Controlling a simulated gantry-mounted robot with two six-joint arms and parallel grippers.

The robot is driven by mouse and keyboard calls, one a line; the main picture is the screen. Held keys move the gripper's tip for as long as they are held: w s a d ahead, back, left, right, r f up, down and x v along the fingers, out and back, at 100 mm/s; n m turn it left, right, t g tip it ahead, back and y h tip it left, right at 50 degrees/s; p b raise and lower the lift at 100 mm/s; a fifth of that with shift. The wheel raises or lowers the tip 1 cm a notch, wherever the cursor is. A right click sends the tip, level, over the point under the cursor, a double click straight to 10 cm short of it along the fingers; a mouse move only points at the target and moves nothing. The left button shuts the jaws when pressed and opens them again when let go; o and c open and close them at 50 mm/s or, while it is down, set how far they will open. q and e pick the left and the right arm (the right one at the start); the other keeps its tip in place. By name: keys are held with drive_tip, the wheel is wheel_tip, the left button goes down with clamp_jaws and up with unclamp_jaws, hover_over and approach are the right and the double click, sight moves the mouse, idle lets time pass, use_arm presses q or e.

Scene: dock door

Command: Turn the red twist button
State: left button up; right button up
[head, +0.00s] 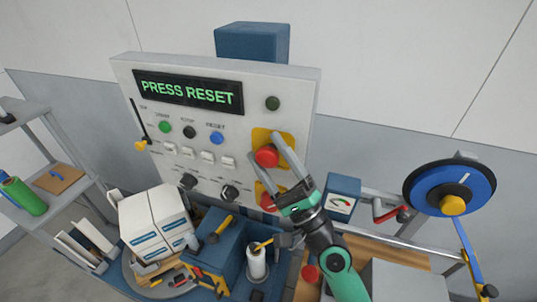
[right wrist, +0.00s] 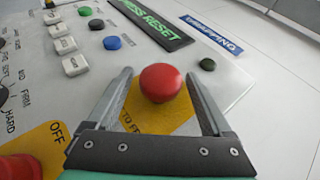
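The red twist button (head: 266,156) sits on a yellow plate on the white control panel (head: 222,129). In the right wrist view the button (right wrist: 161,83) lies between my right gripper's two fingers, with a gap on each side. My right gripper (head: 266,150) is open and reaches up to the button from below. The panel's display (head: 189,92) reads PRESS RESET in green. My left gripper is not in the head view.
A second red knob (right wrist: 20,167) on a yellow OFF plate sits below, partly behind my right gripper in the head view. Green, black and blue (head: 217,138) buttons lie to the left. A blue wheel (head: 449,187) stands at right. White boxes (head: 152,218) stand below left.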

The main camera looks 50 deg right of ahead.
drive_tip(key=b+v, duration=0.5)
drive_tip(key=v, duration=0.6)
drive_tip(key=shift+s+f+b, duration=0.2)
drive_tip(key=shift+s+b, duration=0.05)
drive_tip(key=shift+b, duration=0.05)
